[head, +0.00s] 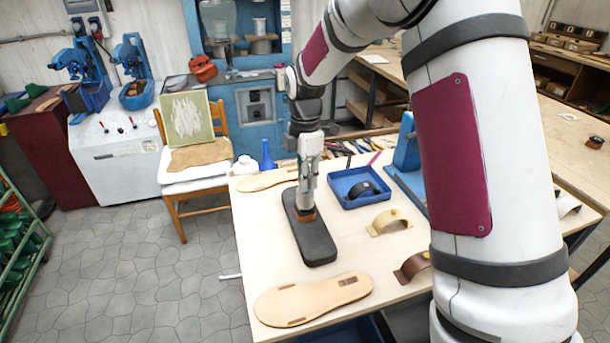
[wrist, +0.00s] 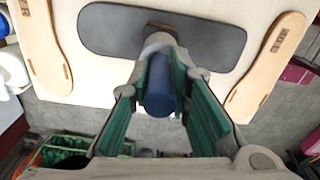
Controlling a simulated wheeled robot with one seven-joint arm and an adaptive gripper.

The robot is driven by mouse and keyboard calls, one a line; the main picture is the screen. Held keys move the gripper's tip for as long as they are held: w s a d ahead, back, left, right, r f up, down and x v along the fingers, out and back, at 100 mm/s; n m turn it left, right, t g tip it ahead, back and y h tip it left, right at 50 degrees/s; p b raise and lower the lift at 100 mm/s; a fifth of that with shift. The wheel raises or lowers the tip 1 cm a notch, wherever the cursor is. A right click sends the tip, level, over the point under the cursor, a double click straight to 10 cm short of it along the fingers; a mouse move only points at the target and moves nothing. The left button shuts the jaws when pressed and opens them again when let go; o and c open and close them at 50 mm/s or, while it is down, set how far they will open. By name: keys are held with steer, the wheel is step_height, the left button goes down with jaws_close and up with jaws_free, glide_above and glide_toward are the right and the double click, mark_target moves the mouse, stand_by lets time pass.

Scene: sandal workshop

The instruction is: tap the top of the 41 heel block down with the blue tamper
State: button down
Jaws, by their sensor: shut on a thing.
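My gripper (head: 307,185) points down over the dark grey sole (head: 316,246) on the pale workbench. It is shut on the blue tamper, whose blue handle (wrist: 158,85) shows between the green-padded fingers in the wrist view. A brown heel block (head: 306,214) sits on the far part of the sole, directly below my gripper. Its edge also shows in the wrist view (wrist: 160,26). The tamper's lower end is mostly hidden by the fingers, and I cannot tell whether it touches the block. No number is readable on the block.
Tan insoles lie at the bench's front (head: 312,299) and back left (head: 265,180). A blue tray (head: 345,200) holding a black strap, a tan strap (head: 388,222) and a brown strap (head: 413,267) are right of the sole. A blue bottle (head: 267,157) stands behind.

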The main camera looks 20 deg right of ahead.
steer(key=shift+r, duration=1.25)
steer(key=shift+r, duration=0.1)
steer(key=shift+r+p, duration=0.45)
steer(key=shift+r, duration=1.45)
